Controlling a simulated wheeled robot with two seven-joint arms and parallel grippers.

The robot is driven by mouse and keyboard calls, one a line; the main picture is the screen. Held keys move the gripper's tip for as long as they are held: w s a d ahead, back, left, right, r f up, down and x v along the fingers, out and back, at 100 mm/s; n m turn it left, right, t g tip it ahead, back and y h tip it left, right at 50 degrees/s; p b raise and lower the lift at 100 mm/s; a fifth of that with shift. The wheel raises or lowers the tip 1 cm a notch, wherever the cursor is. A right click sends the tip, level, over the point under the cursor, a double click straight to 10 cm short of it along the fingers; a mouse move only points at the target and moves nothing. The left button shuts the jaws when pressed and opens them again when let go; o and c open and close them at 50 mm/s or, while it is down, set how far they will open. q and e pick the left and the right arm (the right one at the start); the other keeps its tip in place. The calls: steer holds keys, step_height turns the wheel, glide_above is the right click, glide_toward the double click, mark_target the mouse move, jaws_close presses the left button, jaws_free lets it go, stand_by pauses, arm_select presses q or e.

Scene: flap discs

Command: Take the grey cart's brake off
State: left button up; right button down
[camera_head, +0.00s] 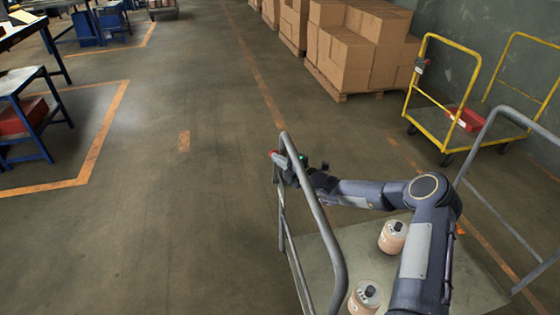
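The grey cart (340,240) stands in front of me with a tubular rail at each end. On its left rail sits a small brake unit (282,164) with a red tip on its left side and a small green spot on the right. My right gripper (300,172) is at this unit, reached across the cart's deck. It is small and dark here, and I cannot tell whether its fingers touch or grip the lever. The lever's position is not clear. My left gripper is not in view.
Two beige canisters (392,237) (366,298) stand on the cart's deck under my arm. A yellow cart (440,118) with a red box (466,118) stands at the right. Stacked cartons (345,60) are behind. Blue workbenches (30,115) are at the left. The floor between is clear.

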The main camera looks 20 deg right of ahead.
steer(key=shift+w+d+r, duration=0.2)
steer(key=shift+w+r, duration=0.05)
steer(key=shift+r, duration=0.1)
steer(key=v, duration=0.8)
steer(key=shift+a+f, duration=0.25)
steer(key=shift+f, duration=0.1)
steer(key=shift+s, duration=0.1)
